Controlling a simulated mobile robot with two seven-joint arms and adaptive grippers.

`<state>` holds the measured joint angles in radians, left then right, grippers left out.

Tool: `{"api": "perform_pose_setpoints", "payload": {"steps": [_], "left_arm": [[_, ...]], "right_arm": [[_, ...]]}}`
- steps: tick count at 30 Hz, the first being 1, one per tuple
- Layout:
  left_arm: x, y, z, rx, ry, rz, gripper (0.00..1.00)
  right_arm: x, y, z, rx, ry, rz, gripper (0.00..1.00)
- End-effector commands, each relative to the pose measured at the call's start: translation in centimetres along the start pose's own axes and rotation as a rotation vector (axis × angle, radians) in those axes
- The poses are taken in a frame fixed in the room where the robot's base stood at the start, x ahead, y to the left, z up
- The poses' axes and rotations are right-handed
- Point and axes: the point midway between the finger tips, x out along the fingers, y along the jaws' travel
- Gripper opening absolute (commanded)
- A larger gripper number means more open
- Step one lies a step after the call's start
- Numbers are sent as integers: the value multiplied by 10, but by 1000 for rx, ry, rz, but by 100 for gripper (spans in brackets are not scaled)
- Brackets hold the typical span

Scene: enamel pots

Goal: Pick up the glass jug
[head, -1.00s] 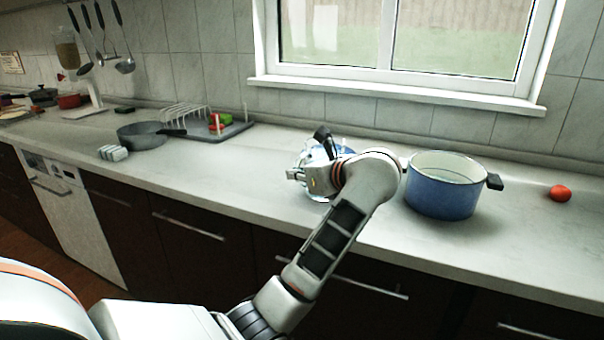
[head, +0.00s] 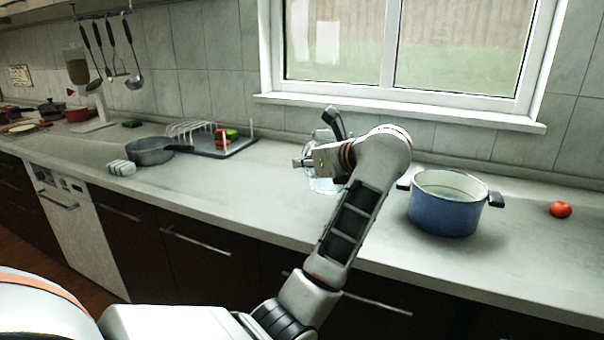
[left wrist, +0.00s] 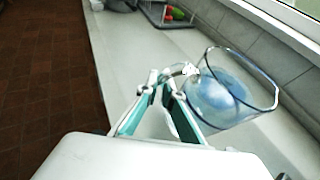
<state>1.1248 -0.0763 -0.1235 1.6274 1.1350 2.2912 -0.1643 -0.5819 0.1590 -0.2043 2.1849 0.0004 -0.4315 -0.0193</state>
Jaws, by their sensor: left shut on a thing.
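The glass jug (head: 324,186) is clear with a bluish tint. In the head view it is mostly hidden behind my left gripper (head: 306,161). In the left wrist view the jug (left wrist: 232,98) stands out to the right of the fingers, with its wide open rim facing up. My left gripper (left wrist: 166,76) is shut on the jug at its handle side. The jug looks upright and seems to be held above the counter, though the exact gap is hard to judge. My right gripper is not in view.
A blue enamel pot (head: 446,213) with dark handles stands right of my arm, and a tomato (head: 561,209) lies farther right. The counter (head: 235,190) between is clear.

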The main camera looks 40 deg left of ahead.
Motion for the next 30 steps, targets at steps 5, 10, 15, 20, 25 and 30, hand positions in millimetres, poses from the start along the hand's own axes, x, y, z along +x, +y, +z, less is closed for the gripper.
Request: {"api": "perform_pose_setpoints", "payload": {"steps": [5, 10, 15, 20, 25, 30], "left_arm": [[-12, 1, 27, -14, -7, -4, 0], [-19, 1, 45, -13, -8, -4, 0], [-26, 2, 62, -13, -7, -3, 0], [-33, 2, 79, -13, -8, -3, 0], [-40, 2, 96, -12, -7, -3, 0], [-48, 2, 113, -13, -8, -3, 0]], "right_arm": [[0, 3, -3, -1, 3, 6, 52], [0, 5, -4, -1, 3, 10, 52], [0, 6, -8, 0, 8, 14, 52], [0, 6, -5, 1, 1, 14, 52], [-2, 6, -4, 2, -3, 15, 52], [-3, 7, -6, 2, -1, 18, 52]]}}
